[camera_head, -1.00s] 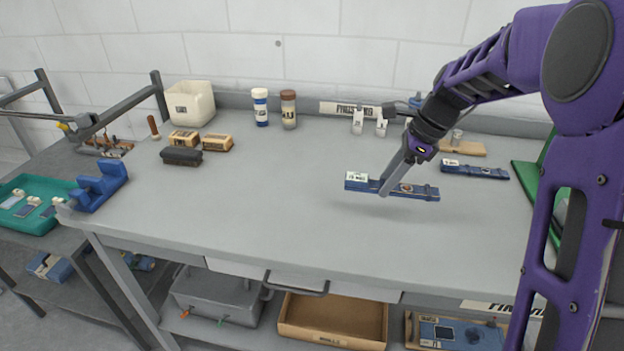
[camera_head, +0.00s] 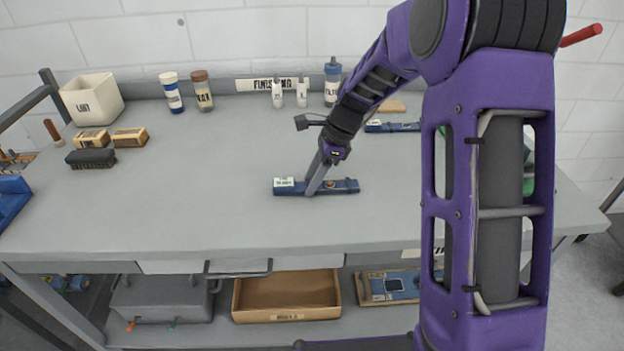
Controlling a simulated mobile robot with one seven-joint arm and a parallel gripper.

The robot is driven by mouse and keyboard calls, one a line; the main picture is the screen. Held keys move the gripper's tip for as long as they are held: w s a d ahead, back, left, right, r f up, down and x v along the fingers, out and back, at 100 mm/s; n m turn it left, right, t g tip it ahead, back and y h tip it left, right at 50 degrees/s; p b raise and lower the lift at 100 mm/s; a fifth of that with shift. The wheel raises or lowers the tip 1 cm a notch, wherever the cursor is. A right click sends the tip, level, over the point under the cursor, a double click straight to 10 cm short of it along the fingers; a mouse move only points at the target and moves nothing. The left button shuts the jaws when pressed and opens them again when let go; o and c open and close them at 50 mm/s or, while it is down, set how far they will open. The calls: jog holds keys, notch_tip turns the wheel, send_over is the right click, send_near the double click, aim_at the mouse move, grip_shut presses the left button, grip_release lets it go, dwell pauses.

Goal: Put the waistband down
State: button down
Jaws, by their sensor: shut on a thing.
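The waistband appears to be the long dark blue strip (camera_head: 345,186) with a white label at its left end and a small brownish round spot near its middle. My gripper (camera_head: 314,190) is shut on it near the middle, reaching down from the upper right. The strip lies level, close over or on the grey bench top; I cannot tell whether it touches. A similar blue strip (camera_head: 392,127) lies farther back on the bench, partly hidden by my arm.
The grey bench (camera_head: 190,205) is clear left of and in front of the strip. At the back stand a white bin (camera_head: 92,100), two jars (camera_head: 202,92), small white bottles (camera_head: 278,94) and a blue bottle (camera_head: 332,82). Brushes (camera_head: 91,158) lie at left. My arm hides the right side.

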aim_at(332, 185)
jog(key=shift+f, duration=0.15)
jog(key=shift+c, duration=1.7)
grip_release()
jog(key=p+v, duration=0.1)
jog(key=v, duration=1.1)
jog(key=shift+r+p, duration=0.3)
